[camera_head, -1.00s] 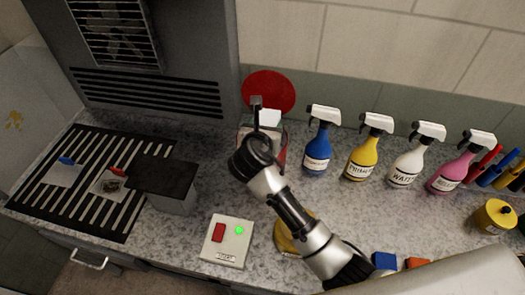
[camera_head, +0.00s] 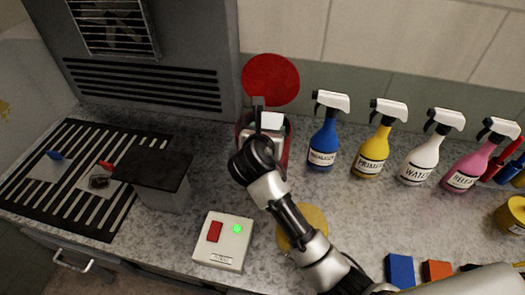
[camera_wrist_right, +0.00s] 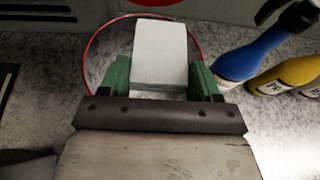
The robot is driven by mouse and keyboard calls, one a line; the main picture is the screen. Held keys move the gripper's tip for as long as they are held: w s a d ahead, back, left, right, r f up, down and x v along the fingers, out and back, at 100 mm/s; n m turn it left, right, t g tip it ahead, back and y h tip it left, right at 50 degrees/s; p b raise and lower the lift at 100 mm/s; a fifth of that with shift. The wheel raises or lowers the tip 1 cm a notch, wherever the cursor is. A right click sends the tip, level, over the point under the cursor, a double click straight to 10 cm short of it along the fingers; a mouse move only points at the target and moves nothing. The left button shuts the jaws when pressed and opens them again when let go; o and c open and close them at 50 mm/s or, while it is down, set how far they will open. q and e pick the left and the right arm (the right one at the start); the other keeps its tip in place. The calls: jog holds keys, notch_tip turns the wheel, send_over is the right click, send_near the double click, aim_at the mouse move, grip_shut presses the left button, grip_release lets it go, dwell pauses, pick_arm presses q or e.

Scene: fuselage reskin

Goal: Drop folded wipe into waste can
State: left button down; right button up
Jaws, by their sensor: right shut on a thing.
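The folded wipe (camera_wrist_right: 160,55) is a white block-like pad held between the green fingers of my right gripper (camera_wrist_right: 162,80) in the right wrist view. In the head view the wipe (camera_head: 271,120) shows as a small white patch at the can's mouth, with my right arm hiding much of it. The waste can (camera_head: 284,160) is red-rimmed, with its round red lid (camera_head: 270,80) standing open behind it. In the right wrist view the can's rim (camera_wrist_right: 88,52) circles behind and around the wipe. I cannot tell how deep the wipe is. My left gripper is not in view.
Blue (camera_head: 323,145), yellow (camera_head: 373,150), white (camera_head: 420,160) and pink (camera_head: 467,168) spray bottles stand right of the can. A switch box (camera_head: 223,241) with a green light sits in front. A slotted grate (camera_head: 50,208) and a dark-topped grey box (camera_head: 165,190) lie left.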

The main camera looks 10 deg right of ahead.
jog(key=o, duration=0.7)
jog(key=shift+o, duration=1.3)
jog(key=shift+a, duration=0.15)
jog(key=shift+f, duration=0.1)
jog(key=shift+s, duration=0.1)
jog(key=b+v, duration=0.1)
jog(key=v, duration=0.9)
jog(key=shift+s+a+r, duration=0.15)
jog(key=shift+s+r, duration=0.1)
jog(key=shift+a+f, duration=0.1)
